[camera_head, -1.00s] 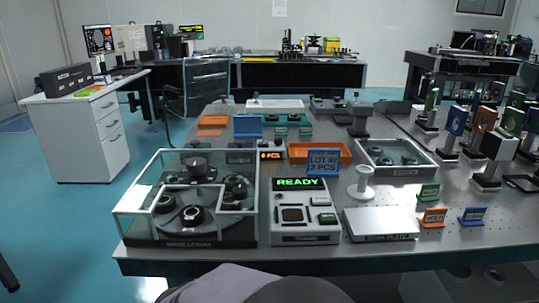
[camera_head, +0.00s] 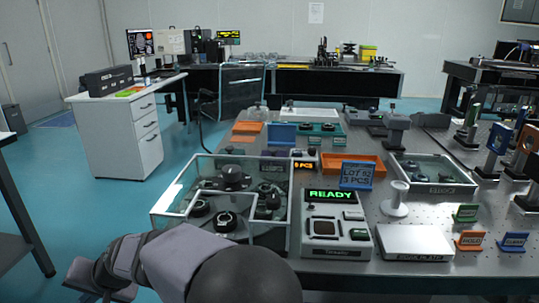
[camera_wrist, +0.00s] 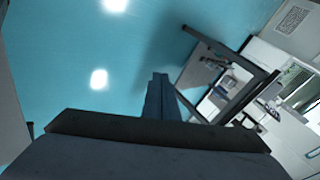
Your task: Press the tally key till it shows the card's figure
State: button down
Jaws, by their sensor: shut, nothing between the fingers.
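A blue card (camera_head: 357,175) stands tilted on the table and appears to read "LOT 92, 3 PCS". Behind it to the left is a small tally box (camera_head: 305,159) with an orange-lit display that appears to read "0 PCS". Its key is too small to make out. My gripper (camera_wrist: 158,85) shows in the wrist view with its narrow fingers together and empty, above the blue floor and away from the tally box. In the head view my arm lies at the lower left, and the fingers cannot be made out there.
A glass-walled case of lenses (camera_head: 170,212) stands at the front left. Right of it is a white device (camera_head: 345,248) showing a green "READY". An orange tray (camera_head: 370,161), a white pedestal (camera_head: 395,205) and a silver plate (camera_head: 415,240) stand nearby. Small signs stand at the right.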

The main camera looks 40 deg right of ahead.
jog(key=w+d+r+m+t+h+p, duration=0.15)
jog(key=w+d+r+m+t, duration=0.45)
jog(key=w+r, duration=0.6)
jog(key=w+d+r+m+t+h+p, duration=0.1)
jog(key=w+d+r+m+h+p, duration=0.2)
jog(key=d+r+p, duration=0.95)
jog(key=s+d+r+n+g+h+p, duration=0.15)
jog(key=d+p, duration=0.35)
jog(key=d, duration=0.8)
jog(key=d+r+n+g+p, duration=0.1)
jog(key=d+r+p, duration=0.35)
jog(key=d, duration=0.85)
jog(key=s+d+n+g+p, duration=0.2)
jog(key=s+d+p, duration=1.2)
jog(key=d+p, duration=0.3)
jog(key=shift+d+f, duration=0.45)
jog(key=shift+d, duration=0.1)
jog(key=shift+f+g, duration=0.1)
jog(key=shift+g, duration=0.15)
